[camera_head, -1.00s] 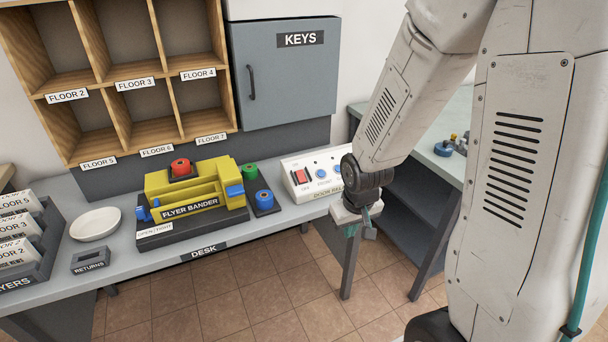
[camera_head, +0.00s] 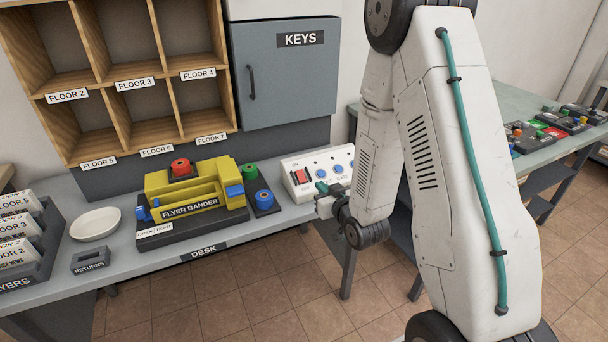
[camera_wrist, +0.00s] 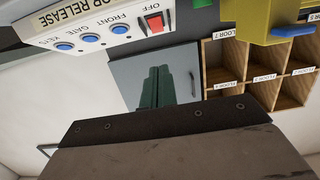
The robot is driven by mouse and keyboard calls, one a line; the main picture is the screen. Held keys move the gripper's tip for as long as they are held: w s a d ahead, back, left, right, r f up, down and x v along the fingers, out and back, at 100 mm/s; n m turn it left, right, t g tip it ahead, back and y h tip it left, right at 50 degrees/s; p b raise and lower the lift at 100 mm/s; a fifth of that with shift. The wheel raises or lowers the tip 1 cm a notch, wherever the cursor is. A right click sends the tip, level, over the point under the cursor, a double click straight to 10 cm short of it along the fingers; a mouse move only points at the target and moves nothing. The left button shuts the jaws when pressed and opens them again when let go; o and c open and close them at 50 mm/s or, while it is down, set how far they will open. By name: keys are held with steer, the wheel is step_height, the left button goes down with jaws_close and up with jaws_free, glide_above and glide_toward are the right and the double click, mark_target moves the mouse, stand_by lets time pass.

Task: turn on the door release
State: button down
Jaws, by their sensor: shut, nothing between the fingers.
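The door release (camera_head: 318,167) is a white box on the desk, with a red rocker switch (camera_head: 301,176) at its left end and several blue round buttons. In the wrist view the box (camera_wrist: 85,22) is upside down at the upper left, its switch (camera_wrist: 155,22) beside the word OFF. Its buttons read FRONT, GATE and KEYS. My gripper (camera_head: 322,187) is in front of the box's near edge, close to the switch. In the wrist view its green fingers (camera_wrist: 157,88) are together and empty. Whether it touches the box cannot be told from the head view.
The yellow flyer bander (camera_head: 190,190) stands left of the box, with green and blue spools beside it. A grey KEYS cabinet (camera_head: 285,75) hangs above. A side table (camera_head: 540,130) with several small devices is at the right. Open floor (camera_head: 270,290) lies before the desk.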

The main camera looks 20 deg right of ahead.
steer(key=shift+r+t, duration=0.3)
steer(key=shift+r, duration=0.2)
glide_toward(301, 176)
steer(key=w+r, duration=0.4)
steer(key=w, duration=0.1)
steer(key=shift+w+f, duration=1)
steer(key=shift+w, duration=0.1)
steer(key=shift+w+f, duration=0.35)
steer(key=shift+f, duration=0.05)
